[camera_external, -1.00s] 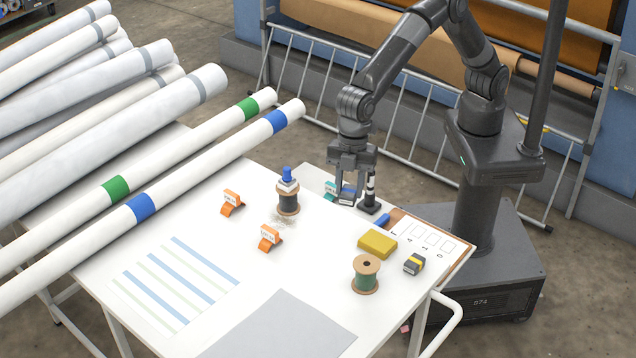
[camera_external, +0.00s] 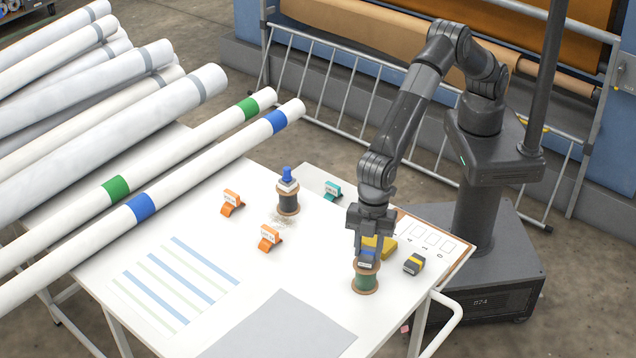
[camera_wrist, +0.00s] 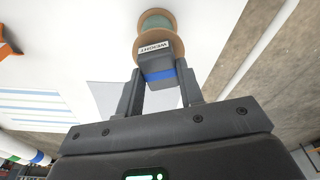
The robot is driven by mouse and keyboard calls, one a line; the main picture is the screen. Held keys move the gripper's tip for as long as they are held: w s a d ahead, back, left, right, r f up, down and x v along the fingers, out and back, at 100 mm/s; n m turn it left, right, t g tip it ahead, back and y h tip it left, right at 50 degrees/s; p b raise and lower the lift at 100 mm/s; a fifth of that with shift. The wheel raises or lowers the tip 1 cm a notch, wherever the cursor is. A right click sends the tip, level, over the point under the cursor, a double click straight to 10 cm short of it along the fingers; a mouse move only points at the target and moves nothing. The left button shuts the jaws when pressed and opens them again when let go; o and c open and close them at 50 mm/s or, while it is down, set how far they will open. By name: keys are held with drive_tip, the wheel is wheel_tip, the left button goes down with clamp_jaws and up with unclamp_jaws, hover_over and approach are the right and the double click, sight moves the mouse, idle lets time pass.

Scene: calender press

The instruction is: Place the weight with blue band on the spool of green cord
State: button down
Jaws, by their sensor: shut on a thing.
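My gripper (camera_external: 368,247) points down over the spool of green cord and is shut on the weight with blue band (camera_external: 366,260). The weight is a dark grey block with a white label. In the wrist view it sits between the fingers (camera_wrist: 162,92), with its blue band (camera_wrist: 160,75) showing. The spool of green cord (camera_external: 366,281) stands upright on the table, and the weight covers much of its top flange. The spool also shows in the wrist view (camera_wrist: 158,22), just beyond the weight. I cannot tell whether weight and spool touch.
A yellow block (camera_external: 387,246) and a yellow-banded dark weight (camera_external: 414,263) lie close to my gripper's right. A dark-cord spool (camera_external: 288,202) with a blue-knobbed item on top stands further left, near orange clips (camera_external: 270,238). A grey sheet (camera_external: 282,328) lies in front.

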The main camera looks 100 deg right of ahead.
sight(368, 244)
drive_tip(key=shift+f, duration=0.2)
drive_tip(key=c, duration=1)
unclamp_jaws()
drive_tip(key=shift+f, duration=0.2)
drive_tip(key=shift+o, duration=0.2)
wheel_tip(368, 244, up, 12)
drive_tip(key=d, duration=0.1)
drive_tip(key=shift+s+d, duration=0.3)
drive_tip(key=shift+s, duration=0.05)
drive_tip(key=shift+d+r, duration=0.1)
drive_tip(key=shift+r, duration=0.05)
